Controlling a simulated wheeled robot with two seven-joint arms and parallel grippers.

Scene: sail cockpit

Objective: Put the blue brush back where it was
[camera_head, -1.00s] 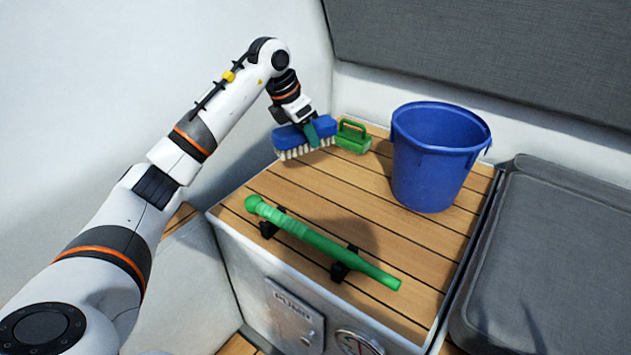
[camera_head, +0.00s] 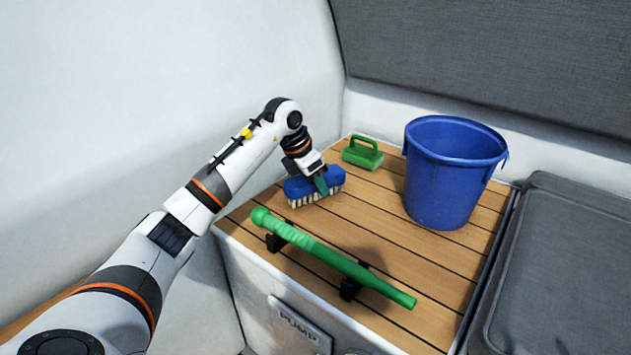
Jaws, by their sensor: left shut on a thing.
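The blue brush (camera_head: 301,190) has a blue block and pale bristles pointing down. It is at the left side of the slatted wooden top, between the green handle bar and the green scrubber. My left gripper (camera_head: 321,185) is shut on the brush from above, near its right part. The bristles are at or just above the slats; I cannot tell whether they touch. My right gripper does not show.
A green bar (camera_head: 335,259) lies on two black holders in front of the brush. A green scrubber with a handle (camera_head: 362,153) sits behind it. A blue bucket (camera_head: 452,175) stands to the right. Grey cushions (camera_head: 560,270) lie at the far right. Some slats between are clear.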

